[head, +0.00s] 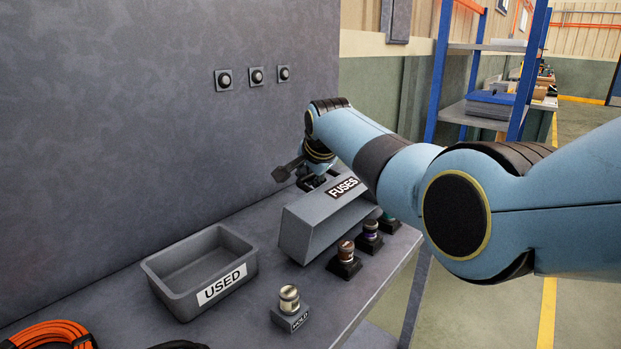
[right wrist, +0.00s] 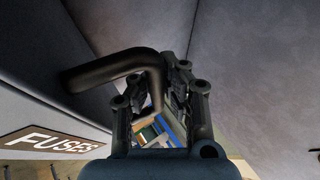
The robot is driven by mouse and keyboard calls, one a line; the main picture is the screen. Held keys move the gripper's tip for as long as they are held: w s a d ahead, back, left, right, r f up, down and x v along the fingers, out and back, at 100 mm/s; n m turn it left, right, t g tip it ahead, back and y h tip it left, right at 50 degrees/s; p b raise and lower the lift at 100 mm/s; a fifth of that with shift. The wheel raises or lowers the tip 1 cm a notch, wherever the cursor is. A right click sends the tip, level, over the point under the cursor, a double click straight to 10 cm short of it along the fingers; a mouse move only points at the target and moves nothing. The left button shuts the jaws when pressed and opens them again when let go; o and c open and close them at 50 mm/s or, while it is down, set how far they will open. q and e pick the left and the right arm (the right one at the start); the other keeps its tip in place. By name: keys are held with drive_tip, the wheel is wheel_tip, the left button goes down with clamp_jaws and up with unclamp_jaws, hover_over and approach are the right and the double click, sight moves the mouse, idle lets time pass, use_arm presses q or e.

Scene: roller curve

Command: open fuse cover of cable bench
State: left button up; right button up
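The grey fuse box with its FUSES cover (head: 325,217) stands on the bench in the head view, and the cover looks shut. The FUSES label also shows on the cover in the right wrist view (right wrist: 55,140). A black bent handle (right wrist: 115,72) sticks out from the cover in that view. My right gripper (head: 308,181) is behind the top of the box. In the right wrist view, its fingers (right wrist: 160,112) are apart, with the handle's bent end reaching in between them and background visible through the gap. Contact cannot be told. My left gripper is not in view.
A USED tray (head: 203,251) stands empty to the left of the box. A HOLD block (head: 290,318) with a metal fuse and several fuse stands line the front edge. Orange cable (head: 50,335) lies at the lower left. A grey wall (head: 150,110) rises behind the bench.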

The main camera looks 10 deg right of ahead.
drive_tip(key=o, duration=0.6)
drive_tip(key=v, duration=1.2)
drive_tip(key=shift+a, duration=0.1)
